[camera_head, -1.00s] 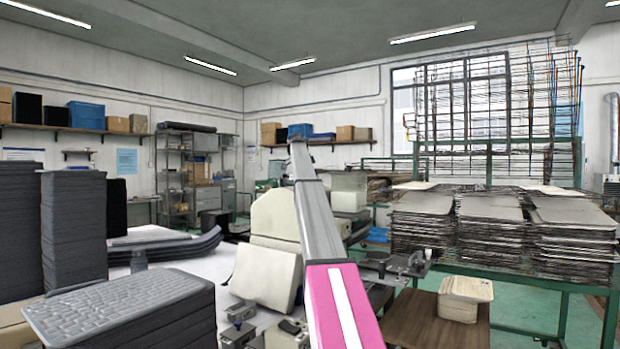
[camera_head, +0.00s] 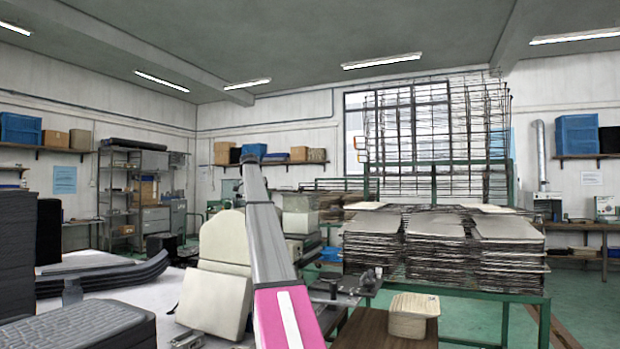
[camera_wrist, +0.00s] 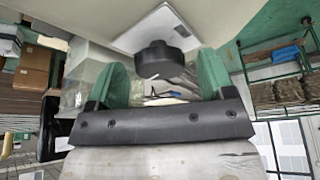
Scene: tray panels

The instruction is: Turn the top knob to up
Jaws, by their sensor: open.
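A round black knob (camera_wrist: 158,60) on a square white plate (camera_wrist: 150,32) shows in the wrist view, mounted on a pale surface. A small light mark shows near the knob's lower edge. Only this one knob is visible, and I cannot tell whether it is the top one. My gripper (camera_wrist: 163,65) is open, with one green finger to the left of the knob and one to the right. No finger visibly touches the knob. In the head view I cannot make out the knob or its plate, nor can I clearly see my gripper.
Stacked metal trays (camera_head: 440,245) stand on a green frame to the right. A cream chair-like block (camera_head: 215,275) is just left of my arm, with dark stacks farther left. A beige box (camera_head: 410,315) sits low in front. Green floor is open at right.

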